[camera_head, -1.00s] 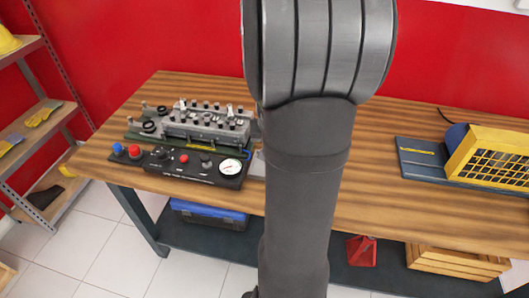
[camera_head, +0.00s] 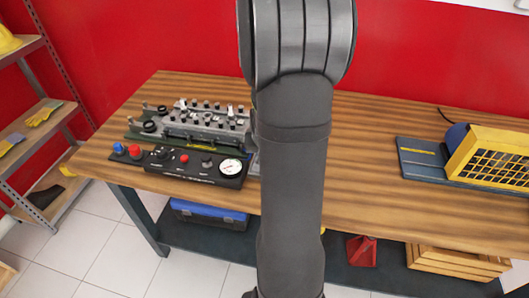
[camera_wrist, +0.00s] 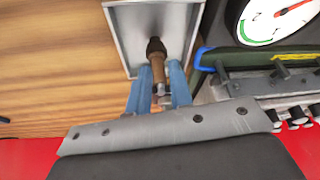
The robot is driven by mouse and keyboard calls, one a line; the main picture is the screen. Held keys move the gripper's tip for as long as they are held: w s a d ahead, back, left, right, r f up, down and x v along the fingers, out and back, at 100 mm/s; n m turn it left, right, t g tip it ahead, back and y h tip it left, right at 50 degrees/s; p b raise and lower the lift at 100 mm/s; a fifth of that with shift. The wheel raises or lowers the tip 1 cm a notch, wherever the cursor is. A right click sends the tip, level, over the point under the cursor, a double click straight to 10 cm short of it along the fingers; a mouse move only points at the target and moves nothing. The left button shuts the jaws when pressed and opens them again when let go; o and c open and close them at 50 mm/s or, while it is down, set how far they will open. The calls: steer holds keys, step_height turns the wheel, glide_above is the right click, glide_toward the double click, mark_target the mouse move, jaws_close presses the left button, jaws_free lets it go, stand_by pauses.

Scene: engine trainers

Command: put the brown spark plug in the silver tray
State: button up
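The brown spark plug (camera_wrist: 158,69) shows in the wrist view between the two blue fingertips of my gripper (camera_wrist: 159,88), its dark end pointing away from the gripper. The fingers close on its metal end. The plug is over the silver tray (camera_wrist: 122,29), inside its outline in the picture; whether it touches the tray floor I cannot tell. In the head view my arm hides the gripper, the plug and almost all of the tray.
The engine trainer (camera_head: 205,122) and its control panel with a gauge (camera_head: 231,167) stand beside the tray; the gauge (camera_wrist: 275,18) is close in the wrist view. A yellow-caged unit (camera_head: 487,157) stands at the right. The wooden bench (camera_head: 375,150) between is clear.

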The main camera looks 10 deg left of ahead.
steer(key=shift+o, duration=0.8)
steer(key=shift+r, duration=0.2)
steer(key=v, duration=1.2)
steer(key=shift+f, duration=0.15)
steer(key=x, duration=1.2)
steer(key=shift+f, duration=0.15)
steer(key=shift+r, duration=0.25)
